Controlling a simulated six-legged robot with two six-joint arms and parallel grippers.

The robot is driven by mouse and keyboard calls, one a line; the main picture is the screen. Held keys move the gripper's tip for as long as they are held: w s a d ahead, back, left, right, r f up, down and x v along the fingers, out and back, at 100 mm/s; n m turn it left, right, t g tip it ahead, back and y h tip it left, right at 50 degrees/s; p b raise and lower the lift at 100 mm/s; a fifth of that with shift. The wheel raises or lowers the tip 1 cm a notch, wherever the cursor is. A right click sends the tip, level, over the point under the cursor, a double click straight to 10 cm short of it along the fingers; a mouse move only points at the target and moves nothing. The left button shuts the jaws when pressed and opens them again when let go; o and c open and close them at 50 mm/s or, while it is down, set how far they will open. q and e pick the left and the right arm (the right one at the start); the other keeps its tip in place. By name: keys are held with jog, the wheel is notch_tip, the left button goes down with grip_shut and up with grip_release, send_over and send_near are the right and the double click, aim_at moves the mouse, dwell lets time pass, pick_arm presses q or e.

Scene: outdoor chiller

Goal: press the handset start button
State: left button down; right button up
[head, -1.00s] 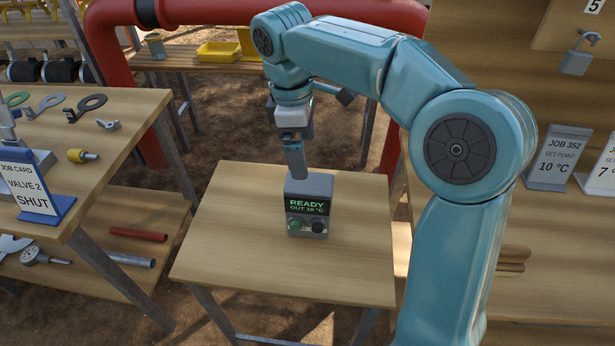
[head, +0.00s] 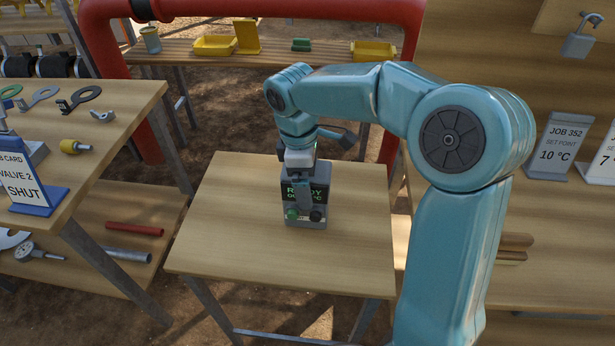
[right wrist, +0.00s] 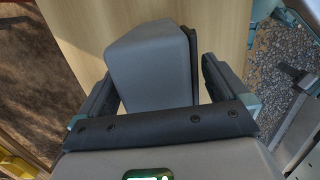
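The handset (head: 291,223) is a grey box on the small wooden table. Its dark screen (head: 290,190) carries green text, partly hidden by my gripper. Below the screen are a green button (head: 292,214) at left and a dark round knob (head: 316,215) at right. The button is not visible there. My left gripper is out of view.
The small table (head: 230,240) is otherwise clear. A left bench (head: 110,135) holds a job card (head: 30,185) and metal parts. Set point cards (head: 556,150) and a padlock (head: 578,42) are at right. A red pipe (head: 270,10) and yellow trays (head: 213,45) are behind.

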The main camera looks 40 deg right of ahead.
grip_shut()
jog(key=shift+s+a+f, duration=0.1)
jog(key=shift+f, duration=0.2)
dwell(1.0)
